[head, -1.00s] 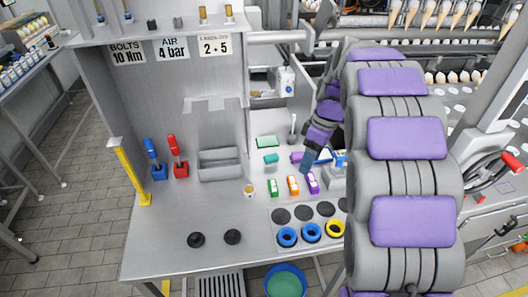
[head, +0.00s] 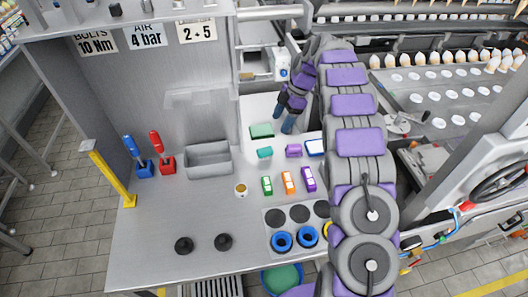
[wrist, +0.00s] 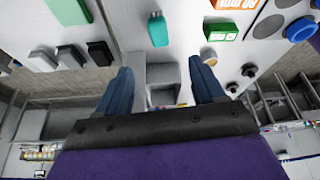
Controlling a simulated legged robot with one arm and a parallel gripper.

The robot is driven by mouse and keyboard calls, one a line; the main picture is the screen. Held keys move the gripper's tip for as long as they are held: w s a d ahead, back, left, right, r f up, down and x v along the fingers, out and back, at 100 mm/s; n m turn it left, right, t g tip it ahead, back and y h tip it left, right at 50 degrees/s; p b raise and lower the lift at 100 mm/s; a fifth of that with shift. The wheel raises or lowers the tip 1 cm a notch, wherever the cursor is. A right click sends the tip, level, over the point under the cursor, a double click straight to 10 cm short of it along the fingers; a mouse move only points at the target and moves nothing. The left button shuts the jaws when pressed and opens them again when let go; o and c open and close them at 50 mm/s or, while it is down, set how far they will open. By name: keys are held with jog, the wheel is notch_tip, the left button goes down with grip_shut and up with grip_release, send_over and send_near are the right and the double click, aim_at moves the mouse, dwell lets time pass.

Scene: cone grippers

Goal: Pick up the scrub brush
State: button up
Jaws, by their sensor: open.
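Several small coloured objects lie on the workbench, and I cannot tell for certain which one is the scrub brush. A teal object (head: 265,152) lies near the bench's middle; it also shows in the wrist view (wrist: 158,32), upper centre, with small pale bits at its top end. A flat green block (head: 262,131) lies behind it, and a purple block (head: 293,150) lies to its right. My gripper (head: 284,118) is open and empty near the back of the bench, behind the purple block. Its blue fingers are spread wide in the wrist view (wrist: 163,85).
A grey bin (head: 208,160) and blue (head: 135,155) and red (head: 161,152) upright tools stand at left. Green, orange and purple labelled boxes, a small cup (head: 241,190) and blue rings (head: 281,242) occupy the front. A wall panel rises behind the bin.

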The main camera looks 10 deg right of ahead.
jog(key=b, duration=0.2)
send_near(266, 149)
jog(key=x, duration=0.5)
jog(key=shift+s+f, duration=0.15)
jog(key=shift+s, duration=0.15)
jog(key=shift+b+x, duration=0.75)
jog(key=shift+x, duration=2.05)
jog(key=shift+w+a, duration=0.15)
jog(key=shift+w, duration=0.05)
jog(key=shift+c, duration=0.2)
jog(key=c, duration=1)
